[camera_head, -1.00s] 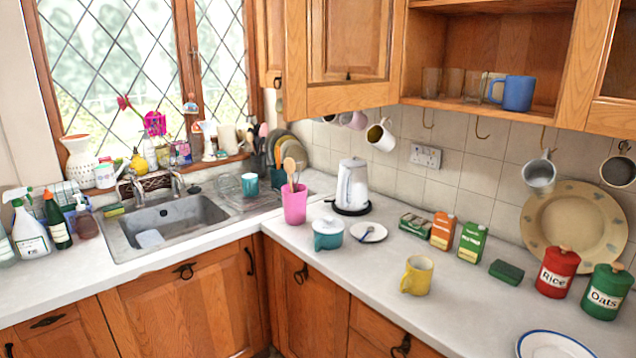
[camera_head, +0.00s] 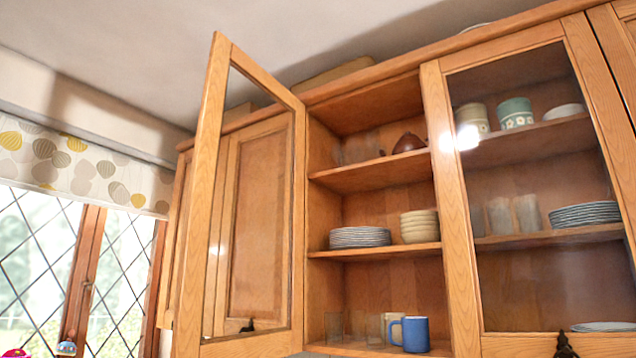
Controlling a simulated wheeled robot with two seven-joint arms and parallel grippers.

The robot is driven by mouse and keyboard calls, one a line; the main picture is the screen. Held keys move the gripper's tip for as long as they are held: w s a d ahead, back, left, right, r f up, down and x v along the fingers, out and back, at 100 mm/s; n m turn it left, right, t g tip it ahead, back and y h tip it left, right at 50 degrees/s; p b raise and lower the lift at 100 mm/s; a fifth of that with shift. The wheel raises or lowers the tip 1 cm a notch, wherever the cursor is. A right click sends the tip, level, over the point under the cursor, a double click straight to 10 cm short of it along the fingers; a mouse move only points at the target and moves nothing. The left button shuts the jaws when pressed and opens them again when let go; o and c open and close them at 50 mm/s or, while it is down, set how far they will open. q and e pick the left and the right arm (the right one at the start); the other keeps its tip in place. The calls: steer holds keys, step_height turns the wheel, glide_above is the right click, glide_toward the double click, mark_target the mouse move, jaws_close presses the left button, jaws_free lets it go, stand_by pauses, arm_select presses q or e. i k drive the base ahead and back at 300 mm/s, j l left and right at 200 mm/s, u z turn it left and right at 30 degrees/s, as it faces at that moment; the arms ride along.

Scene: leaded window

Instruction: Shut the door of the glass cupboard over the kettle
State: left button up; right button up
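The glass cupboard's door (camera_head: 207,190) is a wooden frame around a clear pane. It stands wide open, swung out toward me on its left side, and a wooden cupboard front shows through the pane. The open cupboard (camera_head: 385,182) shows its shelves. They hold a stack of plates (camera_head: 360,237), a stack of bowls (camera_head: 419,227), a brown teapot (camera_head: 408,143), glasses and a blue mug (camera_head: 410,334). The kettle is out of view below. Neither of my grippers shows.
A second glass door (camera_head: 545,190) to the right is shut, with crockery behind it. The leaded window (camera_head: 85,265) with a patterned blind (camera_head: 85,170) is at the left. No obstacle shows in front of the open door.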

mark_target(187, 341)
steer(key=i+j+z, duration=0.15)
steer(key=j+z, duration=0.15)
steer(key=i+j+z, duration=0.15)
steer(key=j+z, duration=0.15)
steer(key=i+j+z, duration=0.1)
steer(key=j+z, duration=0.5)
steer(key=j, duration=0.15)
steer(key=i, duration=0.05)
